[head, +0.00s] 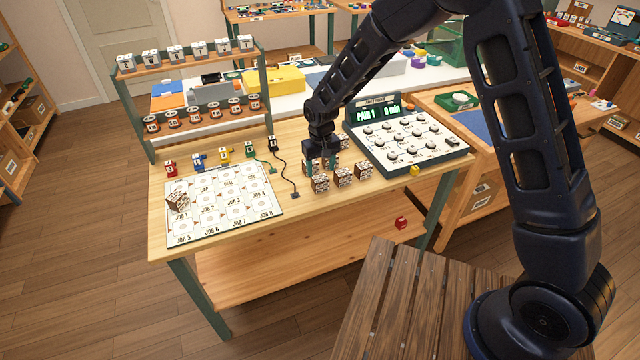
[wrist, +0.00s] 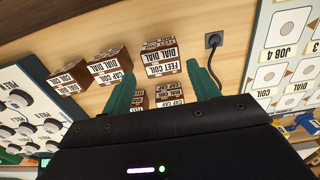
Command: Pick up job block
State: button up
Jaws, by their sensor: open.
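Several brown-and-white printed job blocks stand in a cluster on the wooden table, left of the dial panel. The front row holds a left block (head: 320,184), a middle block (head: 343,177) and a right block (head: 363,170). My gripper (head: 321,165) points down over the cluster, its green fingers apart and nothing held. In the wrist view, a block reading FEET COIL and DIAL DIAL (wrist: 158,61) lies in line with the gap between the open fingers (wrist: 160,82). Two more blocks (wrist: 139,98) (wrist: 168,93) are partly hidden by my gripper. Which block the task means cannot be told.
A white job mat (head: 230,217) with labelled cells lies at the left, with one tilted block (head: 177,201) on it. The dial panel (head: 405,137) stands to the right. Black cable (head: 287,175) runs between mat and blocks. A rack (head: 200,95) stands behind the mat.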

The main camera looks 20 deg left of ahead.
aim_at(321, 179)
jog(key=shift+s+f, duration=0.15)
jog(key=shift+f, duration=3.05)
jog(key=c, duration=0.8)
jog(key=shift+o, duration=0.2)
jog(key=shift+r, duration=0.1)
